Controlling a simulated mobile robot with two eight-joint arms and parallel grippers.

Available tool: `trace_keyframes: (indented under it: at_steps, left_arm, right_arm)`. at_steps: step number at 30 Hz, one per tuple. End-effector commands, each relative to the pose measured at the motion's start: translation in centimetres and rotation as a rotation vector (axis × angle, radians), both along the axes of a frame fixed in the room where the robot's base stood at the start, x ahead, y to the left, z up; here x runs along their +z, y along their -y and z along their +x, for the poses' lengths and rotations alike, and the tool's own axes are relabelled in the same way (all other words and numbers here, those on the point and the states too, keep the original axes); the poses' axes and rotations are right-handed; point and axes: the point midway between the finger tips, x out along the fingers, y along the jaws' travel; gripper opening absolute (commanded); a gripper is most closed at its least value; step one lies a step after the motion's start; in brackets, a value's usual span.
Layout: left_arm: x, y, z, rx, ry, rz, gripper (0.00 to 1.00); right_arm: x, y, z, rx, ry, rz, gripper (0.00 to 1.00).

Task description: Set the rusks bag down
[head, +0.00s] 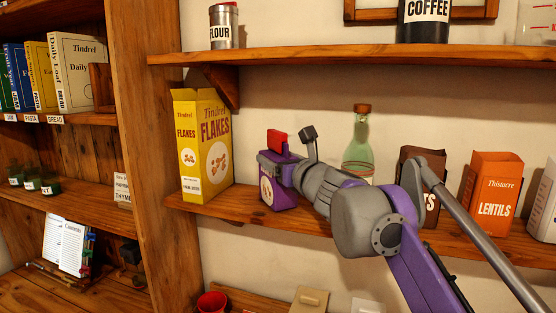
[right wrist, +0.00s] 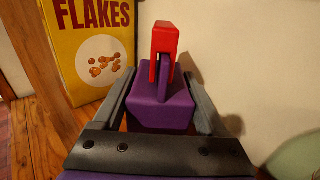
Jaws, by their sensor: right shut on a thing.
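The purple rusks bag (head: 284,198), closed with a red clip (head: 277,140), is upright at the middle pine shelf, right of the yellow flakes box (head: 204,145). My right gripper (head: 277,167) is shut on the rusks bag. In the right wrist view, the bag (right wrist: 160,112) sits between the two fingers, with the red clip (right wrist: 162,52) standing above it. The bag's base looks at or very near the shelf board; I cannot tell if it bears its weight. My left gripper is not in view.
The shelf (head: 235,209) also holds a green glass bottle (head: 357,150), a brown bag (head: 430,214) partly behind my arm, and an orange lentils bag (head: 492,190). A shelf (head: 300,56) runs above. The flakes box (right wrist: 92,45) stands close left of my gripper.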

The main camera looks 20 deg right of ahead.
Motion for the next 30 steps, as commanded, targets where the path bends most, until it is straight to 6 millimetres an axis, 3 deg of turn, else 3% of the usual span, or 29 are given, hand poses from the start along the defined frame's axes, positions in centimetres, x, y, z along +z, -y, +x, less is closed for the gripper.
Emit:
trace_keyframes:
  at_steps: [3, 4, 7, 17, 23, 30]
  left_arm:
    - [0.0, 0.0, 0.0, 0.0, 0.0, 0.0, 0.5]
    - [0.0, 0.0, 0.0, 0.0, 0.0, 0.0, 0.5]
    - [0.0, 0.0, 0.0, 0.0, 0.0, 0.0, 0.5]
    - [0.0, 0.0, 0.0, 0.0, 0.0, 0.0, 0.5]
    - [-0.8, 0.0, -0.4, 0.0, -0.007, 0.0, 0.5]
    - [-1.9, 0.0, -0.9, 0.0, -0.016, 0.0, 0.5]
  right_arm:
    - [-0.2, 0.0, 0.0, 0.0, 0.0, 0.0, 0.0]
    - [-0.3, 0.0, 0.0, 0.0, 0.0, 0.0, 0.8]
    - [-0.2, 0.0, 0.0, 0.0, 0.0, 0.0, 0.98]
    - [0.1, 0.0, 0.0, 0.0, 0.0, 0.0, 1.0]
    - [-0.2, 0.7, -3.2, -0.002, -0.002, 0.001, 1.0]
    - [-0.2, 1.7, -8.3, -0.002, -0.002, 0.0, 1.0]
